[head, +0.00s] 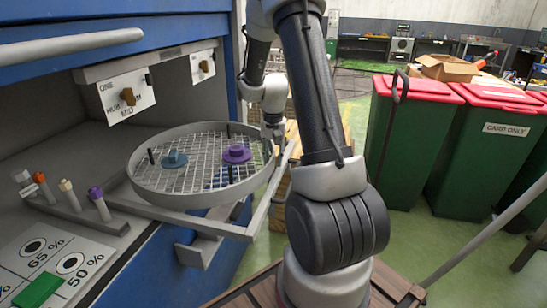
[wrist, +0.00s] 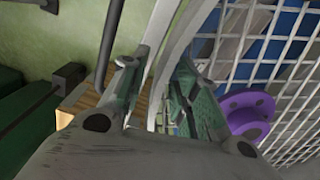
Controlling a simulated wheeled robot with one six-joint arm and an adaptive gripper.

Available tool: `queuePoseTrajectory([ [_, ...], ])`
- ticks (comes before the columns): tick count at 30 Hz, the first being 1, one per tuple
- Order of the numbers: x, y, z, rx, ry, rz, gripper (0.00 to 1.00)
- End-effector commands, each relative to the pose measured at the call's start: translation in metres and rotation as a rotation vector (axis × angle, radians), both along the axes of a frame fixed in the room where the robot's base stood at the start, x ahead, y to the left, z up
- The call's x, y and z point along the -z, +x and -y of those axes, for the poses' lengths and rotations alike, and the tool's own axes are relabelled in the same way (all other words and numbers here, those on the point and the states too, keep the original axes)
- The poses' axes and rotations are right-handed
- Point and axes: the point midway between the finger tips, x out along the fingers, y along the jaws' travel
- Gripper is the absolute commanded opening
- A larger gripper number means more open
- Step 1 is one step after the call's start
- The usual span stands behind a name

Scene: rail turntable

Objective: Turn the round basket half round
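The round basket (head: 196,199) is a grey ring with a wire mesh floor and several dark upright posts. It lies level on a grey rail frame (head: 235,232) in front of the blue cabinet. A blue disc with a knob (head: 174,159) stands at its left, a purple one (head: 236,154) at its right. My gripper (head: 272,138) is at the basket's right rim, small and partly hidden in the head view. In the wrist view, my gripper's fingers (wrist: 157,85) lie on either side of the pale rim (wrist: 187,38); whether they press on it is unclear. The purple piece (wrist: 247,115) is inside.
Several coloured pegs stand in a grey holder (head: 70,210) at left. A green block (head: 38,290) lies on a percentage board (head: 75,248). A panel with a knob (head: 127,96) hangs behind the basket. Green bins with red lids (head: 410,130) stand at right; green floor shows between.

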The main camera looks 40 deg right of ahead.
Motion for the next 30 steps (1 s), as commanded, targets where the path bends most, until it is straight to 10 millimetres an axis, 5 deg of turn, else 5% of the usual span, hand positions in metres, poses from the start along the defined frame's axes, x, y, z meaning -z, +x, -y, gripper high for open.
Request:
queuePoseTrajectory([
  [30,-0.067,0.001,0.0,0.0,-0.001,0.002,0.29],
])
